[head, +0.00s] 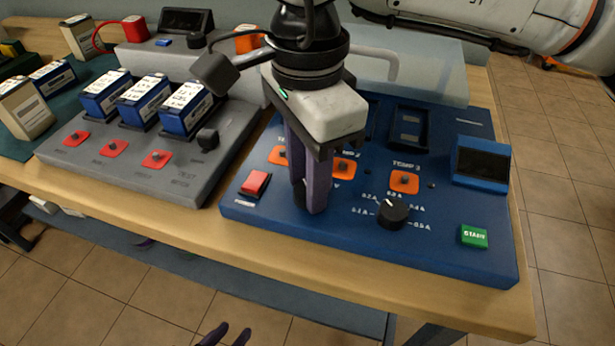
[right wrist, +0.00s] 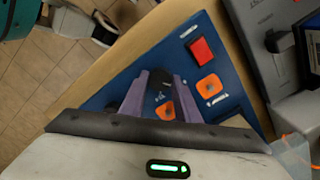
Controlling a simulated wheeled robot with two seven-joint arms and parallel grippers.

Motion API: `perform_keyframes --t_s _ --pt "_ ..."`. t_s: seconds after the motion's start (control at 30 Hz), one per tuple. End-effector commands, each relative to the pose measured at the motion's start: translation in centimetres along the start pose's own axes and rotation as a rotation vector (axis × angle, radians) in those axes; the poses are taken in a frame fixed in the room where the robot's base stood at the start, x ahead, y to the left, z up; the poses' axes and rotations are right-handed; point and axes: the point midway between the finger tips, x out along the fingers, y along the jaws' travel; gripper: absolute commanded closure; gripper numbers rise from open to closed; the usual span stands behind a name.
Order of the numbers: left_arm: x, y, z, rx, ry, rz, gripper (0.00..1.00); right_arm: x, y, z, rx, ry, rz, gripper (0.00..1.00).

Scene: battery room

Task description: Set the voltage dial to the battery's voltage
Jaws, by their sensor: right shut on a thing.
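The blue charger panel (head: 450,235) lies at the middle of the bench. My right gripper (head: 306,203) points down over its front left part, purple fingers close together. In the right wrist view a dark knob (right wrist: 159,86) sits between these fingers (right wrist: 164,80); it looks like the voltage dial, mostly hidden, and its pointer cannot be read. A second black dial (head: 393,213) with amp marks is free to the right. Three blue and white batteries (head: 143,99) stand in the grey tester (head: 190,185); their labels are too small to read. My left gripper (head: 228,334) is low at the bottom edge, fingers apart, empty.
A red switch (head: 255,184), orange pads (head: 404,182), a green start button (head: 473,236) and a small screen (head: 481,162) surround the dials. A dark slot (head: 408,128) lies behind. Other batteries (head: 25,108) stand at the far left. The wooden bench edge (head: 350,290) runs in front.

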Motion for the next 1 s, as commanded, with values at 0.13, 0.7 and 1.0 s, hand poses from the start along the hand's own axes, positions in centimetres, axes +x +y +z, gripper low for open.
perform_keyframes --t_s 0.13,0.7,1.0 --pt "0.08 -0.06 -0.01 0.0 0.001 -0.001 0.69 -0.1 -0.05 -0.02 -0.019 0.0 -0.002 0.94" --pt "0.24 -0.17 0.01 0.002 0.0 -0.002 0.69 -0.1 -0.04 0.0 -0.023 0.0 -0.002 0.52" --pt "0.22 -0.16 -0.01 0.002 0.0 -0.002 0.69 -0.46 -0.04 0.02 -0.022 0.0 -0.002 0.52"
